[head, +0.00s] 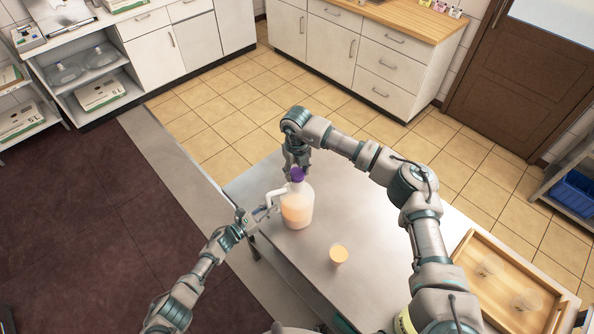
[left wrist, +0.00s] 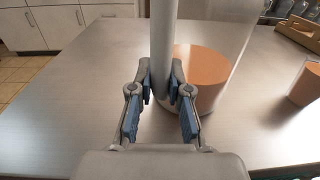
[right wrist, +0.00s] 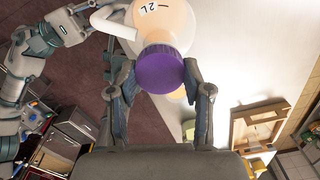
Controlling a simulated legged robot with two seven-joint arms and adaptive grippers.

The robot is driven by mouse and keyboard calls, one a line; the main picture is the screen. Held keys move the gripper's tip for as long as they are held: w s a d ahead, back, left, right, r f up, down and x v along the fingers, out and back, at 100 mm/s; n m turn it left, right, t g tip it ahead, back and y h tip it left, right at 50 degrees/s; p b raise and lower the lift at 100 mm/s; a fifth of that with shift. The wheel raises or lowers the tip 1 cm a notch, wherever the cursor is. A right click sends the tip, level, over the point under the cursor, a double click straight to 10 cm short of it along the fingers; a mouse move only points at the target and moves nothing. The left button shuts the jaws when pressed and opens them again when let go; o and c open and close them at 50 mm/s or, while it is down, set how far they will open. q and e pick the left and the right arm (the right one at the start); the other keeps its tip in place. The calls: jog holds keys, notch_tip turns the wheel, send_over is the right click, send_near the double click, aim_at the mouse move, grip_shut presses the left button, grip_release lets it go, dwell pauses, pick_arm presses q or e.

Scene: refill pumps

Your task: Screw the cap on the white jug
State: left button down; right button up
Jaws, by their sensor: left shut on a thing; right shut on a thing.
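The white jug (head: 296,208) stands upright on the metal table, part filled with an orange liquid. The purple cap (head: 298,174) sits at the top of its neck; whether it is threaded on cannot be told. My left gripper (head: 262,211) is shut on the jug's handle (left wrist: 165,50), with a finger on each side of it in the left wrist view. My right gripper (head: 297,168) comes down from above and is shut on the cap. In the right wrist view the cap (right wrist: 158,69) lies between its two fingers, with the jug (right wrist: 158,20) beyond it.
A small orange-filled cup (head: 339,255) stands on the table to the right of the jug. A wooden tray (head: 470,262) with clear round items is at the right. The table (head: 375,215) between them is mostly bare.

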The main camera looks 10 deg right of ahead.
pick_arm(q)
jog(key=shift+a+f, duration=0.15)
jog(key=shift+f, duration=0.1)
pick_arm(e)
jog(key=m, duration=0.5)
jog(key=shift+f+m, duration=0.1)
jog(key=shift+m, duration=0.2)
jog(key=m, duration=0.6)
jog(key=shift+m, duration=0.3)
jog(key=o, duration=1.3)
jog(key=shift+r, duration=2.35)
